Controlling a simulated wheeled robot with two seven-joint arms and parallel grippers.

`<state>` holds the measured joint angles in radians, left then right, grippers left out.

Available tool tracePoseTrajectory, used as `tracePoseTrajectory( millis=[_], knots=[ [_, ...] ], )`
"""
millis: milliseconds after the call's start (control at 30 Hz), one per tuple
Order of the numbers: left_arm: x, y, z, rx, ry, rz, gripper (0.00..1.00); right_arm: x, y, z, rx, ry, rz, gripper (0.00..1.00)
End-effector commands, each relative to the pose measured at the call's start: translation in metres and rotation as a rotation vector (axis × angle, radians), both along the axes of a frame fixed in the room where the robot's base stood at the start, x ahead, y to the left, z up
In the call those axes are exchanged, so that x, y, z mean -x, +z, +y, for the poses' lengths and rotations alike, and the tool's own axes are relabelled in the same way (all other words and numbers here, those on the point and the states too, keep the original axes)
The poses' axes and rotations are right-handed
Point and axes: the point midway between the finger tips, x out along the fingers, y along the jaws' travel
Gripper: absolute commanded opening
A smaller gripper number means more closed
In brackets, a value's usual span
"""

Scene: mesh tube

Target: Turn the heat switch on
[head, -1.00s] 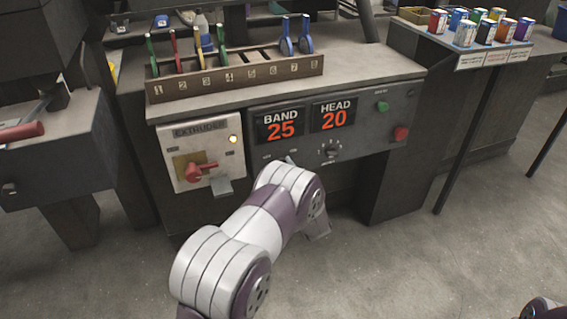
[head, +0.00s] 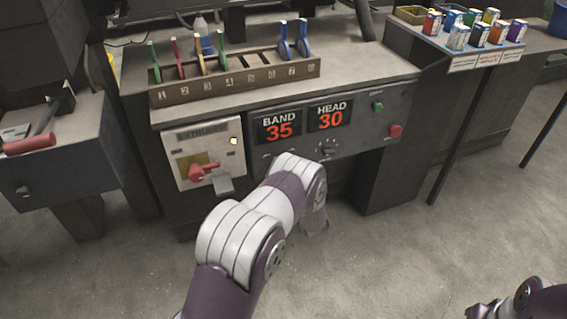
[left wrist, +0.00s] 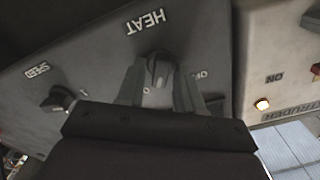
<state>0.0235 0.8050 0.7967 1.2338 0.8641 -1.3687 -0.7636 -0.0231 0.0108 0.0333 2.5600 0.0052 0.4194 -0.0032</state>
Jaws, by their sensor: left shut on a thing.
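The heat switch (left wrist: 160,68) is a small dark knob below the word HEAT on a grey panel, which looks upside down in the left wrist view. My left gripper (left wrist: 158,84) has one finger on each side of the knob and is shut on it. Part of an OFF mark shows to the right of the fingers; the mark on the left is mostly covered. I cannot tell exactly which way the knob points. In the head view my left arm hides the switch and the gripper. My right gripper is not clearly in view.
A speed knob (left wrist: 62,98) is beside the heat switch. The display panel (head: 305,122) reads BAND 35 and HEAD 30. The extruder box (head: 200,152) has a red handle (head: 203,171) and a lit lamp (head: 233,141). Green and red buttons (head: 395,130) are at right.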

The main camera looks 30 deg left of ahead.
Motion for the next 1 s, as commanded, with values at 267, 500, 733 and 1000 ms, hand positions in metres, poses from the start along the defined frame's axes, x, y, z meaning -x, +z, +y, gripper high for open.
tracePoseTrajectory(
  millis=[267, 500, 733, 1000],
  knots=[
    [0.0004, -0.0016, -0.0010, -0.109, -0.001, 0.133, 0.06, 0.0000, 0.0095, 0.0000, 0.000, 0.000, 0.000, 0.43],
    [0.0002, -0.0026, -0.0011, -0.158, -0.001, 0.191, 0.06, 0.0000, 0.0122, 0.0000, 0.000, 0.000, 0.000, 0.43],
    [0.0002, -0.0033, -0.0012, -0.173, -0.001, 0.210, 0.06, 0.0000, 0.0128, 0.0000, 0.000, 0.000, 0.000, 0.43],
    [0.0003, -0.0034, -0.0012, -0.174, -0.001, 0.210, 0.06, 0.0000, 0.0127, 0.0000, 0.000, 0.000, 0.000, 0.43]
  ],
)
